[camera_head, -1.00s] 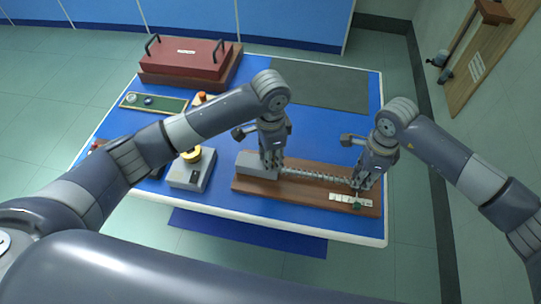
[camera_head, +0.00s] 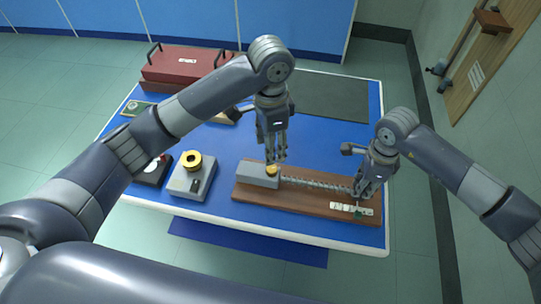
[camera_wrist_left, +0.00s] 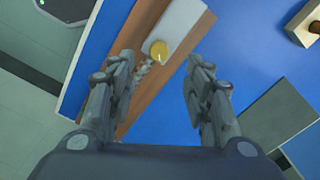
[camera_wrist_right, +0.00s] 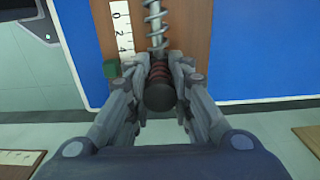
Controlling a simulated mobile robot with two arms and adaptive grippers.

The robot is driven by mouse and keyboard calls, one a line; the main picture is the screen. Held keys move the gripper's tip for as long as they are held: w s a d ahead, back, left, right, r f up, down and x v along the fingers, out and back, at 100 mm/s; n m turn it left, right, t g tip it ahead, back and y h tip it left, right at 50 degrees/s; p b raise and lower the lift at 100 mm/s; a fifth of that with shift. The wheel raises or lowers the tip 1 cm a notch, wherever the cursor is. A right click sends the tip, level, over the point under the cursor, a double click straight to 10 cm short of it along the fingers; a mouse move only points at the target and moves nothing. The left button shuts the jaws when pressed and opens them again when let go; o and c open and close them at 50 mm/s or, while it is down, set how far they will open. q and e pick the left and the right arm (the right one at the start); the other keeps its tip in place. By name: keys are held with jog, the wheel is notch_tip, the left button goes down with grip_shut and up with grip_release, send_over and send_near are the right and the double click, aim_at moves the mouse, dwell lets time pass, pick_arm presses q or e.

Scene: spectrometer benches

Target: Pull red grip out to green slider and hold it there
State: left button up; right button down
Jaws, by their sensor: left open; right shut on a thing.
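The red grip (camera_wrist_right: 158,72), a ribbed handle with a dark round end, is at the end of the spring rod (camera_wrist_right: 155,22) in the right wrist view. My right gripper (camera_wrist_right: 158,70) is shut on it; it shows in the head view (camera_head: 361,192). The green slider (camera_wrist_right: 111,69) sits on the white scale (camera_wrist_right: 120,25), beside the grip's spring-side part; in the head view the slider (camera_head: 358,211) is just in front of my right fingers.
The wooden base (camera_head: 300,201) lies along the front of the blue table (camera_head: 222,150). A grey box with a yellow ring (camera_head: 190,182) stands to its left. A red lidded case (camera_head: 184,66) is at the back left. A dark mat (camera_head: 333,97) lies at the back right.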

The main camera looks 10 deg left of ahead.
pick_arm(q)
jog(key=shift+r, duration=1.35)
